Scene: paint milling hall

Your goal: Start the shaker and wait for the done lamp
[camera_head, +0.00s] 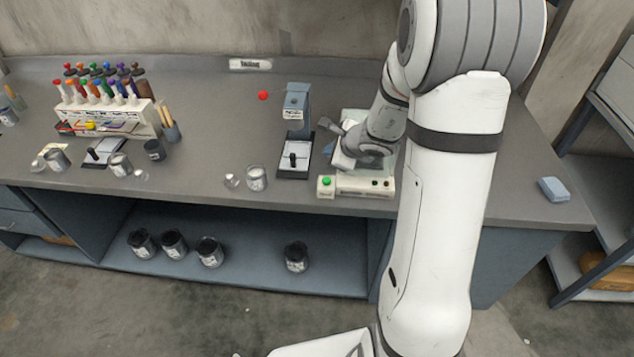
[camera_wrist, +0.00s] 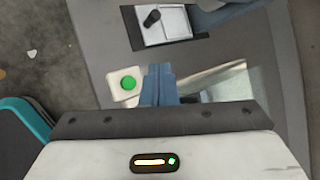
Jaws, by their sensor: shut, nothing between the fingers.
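The shaker's pale front panel (camera_head: 353,191) sits at the bench's front edge, below my wrist in the head view. Its green button (camera_head: 327,182) is at the left end. Two small lamps (camera_head: 375,183) at the right end look dark. In the wrist view the green button (camera_wrist: 128,83) shows just left of my gripper (camera_wrist: 158,72), whose blue-grey fingers are shut together and empty. The fingertips appear beside the button, not over it; their height above the panel is unclear. My arm hides part of the shaker in the head view.
Left of the shaker stands a blue-grey device (camera_head: 296,105) with a dark base and black knob. A can (camera_head: 256,178) stands further left. A rack of coloured bottles (camera_head: 110,110) is at the far left. A blue block (camera_head: 553,189) lies right; the bench around it is clear.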

